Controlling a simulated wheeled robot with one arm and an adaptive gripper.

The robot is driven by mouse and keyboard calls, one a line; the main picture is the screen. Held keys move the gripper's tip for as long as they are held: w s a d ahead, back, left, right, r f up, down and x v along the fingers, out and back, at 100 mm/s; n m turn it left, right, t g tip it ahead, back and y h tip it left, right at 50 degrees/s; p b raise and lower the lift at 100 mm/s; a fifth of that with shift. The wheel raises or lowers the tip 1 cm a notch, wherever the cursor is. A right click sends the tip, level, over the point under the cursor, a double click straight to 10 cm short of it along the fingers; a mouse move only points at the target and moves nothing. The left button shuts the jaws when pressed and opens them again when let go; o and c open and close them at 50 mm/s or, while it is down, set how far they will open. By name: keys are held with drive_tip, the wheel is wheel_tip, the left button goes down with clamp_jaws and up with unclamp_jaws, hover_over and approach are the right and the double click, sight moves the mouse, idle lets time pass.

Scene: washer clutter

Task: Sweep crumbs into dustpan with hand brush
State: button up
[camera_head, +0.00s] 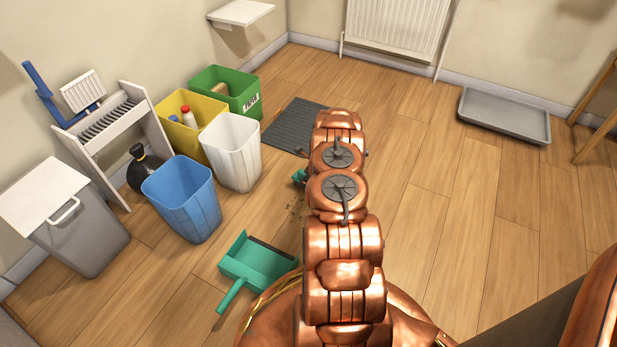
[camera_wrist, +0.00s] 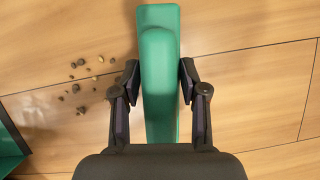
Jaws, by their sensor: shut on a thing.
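My gripper (camera_wrist: 159,92) is shut on the green hand brush (camera_wrist: 158,50) in the wrist view, with one finger on each side of its handle. In the head view my arm hides most of the brush, and a small green part (camera_head: 299,176) shows left of the arm. Brown crumbs (camera_wrist: 88,80) lie scattered on the floor left of the brush, apart from it; a few dark specks (camera_head: 293,211) show in the head view. The green dustpan (camera_head: 258,263) lies on the floor in front of the crumbs, and its edge (camera_wrist: 10,140) shows at the wrist view's left.
A blue bin (camera_head: 183,200), white bin (camera_head: 232,152), yellow box (camera_head: 187,128) and green box (camera_head: 226,92) stand at left. A grey lidded bin (camera_head: 80,235) is at far left. A dark mat (camera_head: 285,130) lies behind. A grey tray (camera_head: 503,117) lies at right; the floor between is clear.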

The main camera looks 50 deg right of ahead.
drive_tip(key=shift+s+a+r, duration=0.1)
drive_tip(key=shift+s+a, duration=0.05)
drive_tip(key=shift+a, duration=0.35)
drive_tip(key=shift+s+a, duration=0.15)
drive_tip(key=shift+a, duration=0.35)
drive_tip(key=shift+s+a+f+b, duration=0.15)
drive_tip(key=shift+a+b, duration=0.35)
drive_tip(key=shift+a, duration=0.05)
drive_tip(key=shift+s+a+f+b, duration=0.1)
drive_tip(key=shift+a+b, duration=0.4)
drive_tip(key=shift+a, duration=0.05)
drive_tip(key=shift+s+a+b, duration=0.2)
drive_tip(key=shift+a+b, duration=0.3)
drive_tip(key=shift+s+a+b, duration=0.15)
drive_tip(key=shift+a+b, duration=0.3)
drive_tip(key=shift+s+a+r+b, duration=0.1)
drive_tip(key=shift+s+a+b, duration=0.05)
drive_tip(key=shift+a+b, duration=0.35)
drive_tip(key=shift+s+a+b, duration=0.15)
drive_tip(key=shift+a+b, duration=0.25)
drive_tip(key=shift+a, duration=0.1)
drive_tip(key=shift+a+r, duration=0.15)
drive_tip(key=shift+a, duration=0.05)
drive_tip(key=shift+a, duration=0.1)
